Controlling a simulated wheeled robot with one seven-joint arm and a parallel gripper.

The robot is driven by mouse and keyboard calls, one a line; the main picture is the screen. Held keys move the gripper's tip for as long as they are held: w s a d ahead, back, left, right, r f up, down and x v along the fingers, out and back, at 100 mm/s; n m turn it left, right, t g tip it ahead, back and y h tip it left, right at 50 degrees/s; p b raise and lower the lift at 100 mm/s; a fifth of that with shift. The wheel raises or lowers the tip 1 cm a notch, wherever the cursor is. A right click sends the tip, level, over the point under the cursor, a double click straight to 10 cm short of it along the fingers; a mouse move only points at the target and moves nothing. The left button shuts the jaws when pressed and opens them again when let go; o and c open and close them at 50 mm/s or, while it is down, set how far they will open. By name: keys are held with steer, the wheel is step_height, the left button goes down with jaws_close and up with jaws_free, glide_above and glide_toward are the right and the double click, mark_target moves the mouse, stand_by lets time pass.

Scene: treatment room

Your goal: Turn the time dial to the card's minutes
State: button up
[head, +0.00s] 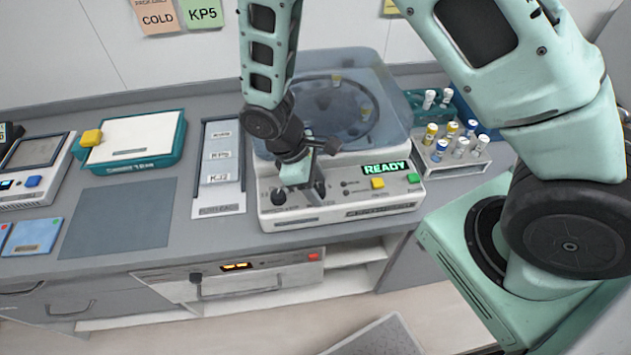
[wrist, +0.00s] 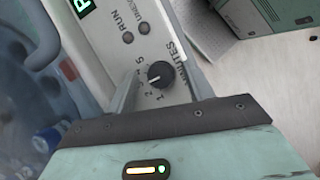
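The time dial (wrist: 160,75) is a small black knob with a white pointer line, on the white front panel of the centrifuge (head: 340,213). The word MINUTES and small numerals, including 1, 2 and 5, are printed beside it. The pointer faces the numeral side, seemingly near 2; the exact mark is hard to read. My gripper (wrist: 160,62) is open, with one finger on each side of the dial; I cannot tell whether they touch it. In the head view my gripper (head: 300,188) is low over the panel's left part and hides the dial.
The centrifuge display (head: 386,168) reads READY, above a yellow button (head: 377,183) and a green button (head: 414,178). A tube rack (head: 452,150) stands to the right. A teal tray (head: 172,153) and grey mat (head: 118,215) lie left. A KP5 note (head: 203,14) hangs on the wall.

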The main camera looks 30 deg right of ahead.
steer(key=c, duration=0.9)
steer(key=shift+o, duration=0.2)
steer(key=shift+n, duration=0.3)
steer(key=shift+s+a+n+t+h+b, duration=0.15)
steer(key=shift+n+t+b, duration=0.45)
steer(key=shift+n, duration=0.7)
steer(key=shift+d+n+t+h+b, duration=0.15)
steer(key=shift+n+t+b, duration=0.4)
steer(key=shift+n, duration=0.75)
steer(key=shift+a, duration=0.1)
steer(key=o, duration=1)
steer(key=shift+r, duration=0.1)
